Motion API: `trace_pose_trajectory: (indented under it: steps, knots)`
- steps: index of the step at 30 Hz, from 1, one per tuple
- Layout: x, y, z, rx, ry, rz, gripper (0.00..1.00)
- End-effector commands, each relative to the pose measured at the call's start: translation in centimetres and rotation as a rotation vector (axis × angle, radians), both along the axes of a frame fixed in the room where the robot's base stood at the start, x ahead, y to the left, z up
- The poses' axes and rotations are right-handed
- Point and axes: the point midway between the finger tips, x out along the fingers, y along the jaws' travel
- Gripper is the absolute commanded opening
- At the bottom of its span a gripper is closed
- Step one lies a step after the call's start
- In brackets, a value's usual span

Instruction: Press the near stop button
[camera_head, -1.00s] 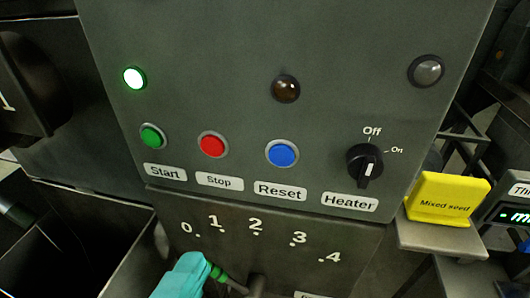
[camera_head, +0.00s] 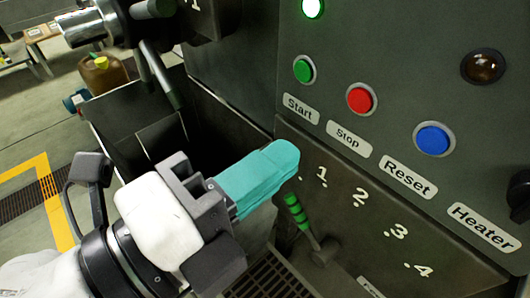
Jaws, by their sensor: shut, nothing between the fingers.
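The red stop button (camera_head: 361,99) sits on the dark control panel (camera_head: 400,40), above a "Stop" label (camera_head: 349,139). The green start button (camera_head: 304,69) is to its left and the blue reset button (camera_head: 434,139) to its right. My gripper (camera_head: 284,158), with teal fingers, is shut and empty. It is below and left of the stop button in the picture, apart from it, near the numbered scale. No part of the button is hidden.
A lever with a green striped grip (camera_head: 297,212) stands just below my fingertips. A lit green lamp (camera_head: 313,7) and an unlit brown lamp (camera_head: 484,66) are above the buttons. An open dark bin (camera_head: 150,135) lies left. A dark knob (camera_head: 520,195) is at the right edge.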

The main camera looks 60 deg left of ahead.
Motion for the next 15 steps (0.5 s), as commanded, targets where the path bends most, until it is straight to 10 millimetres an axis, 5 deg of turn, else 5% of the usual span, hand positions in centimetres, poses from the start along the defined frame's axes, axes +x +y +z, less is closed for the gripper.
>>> trace_pose_trajectory:
  steps: [15]
  knots:
    - [9.1,2.1,0.2,-0.001,0.002,-0.003,0.00]
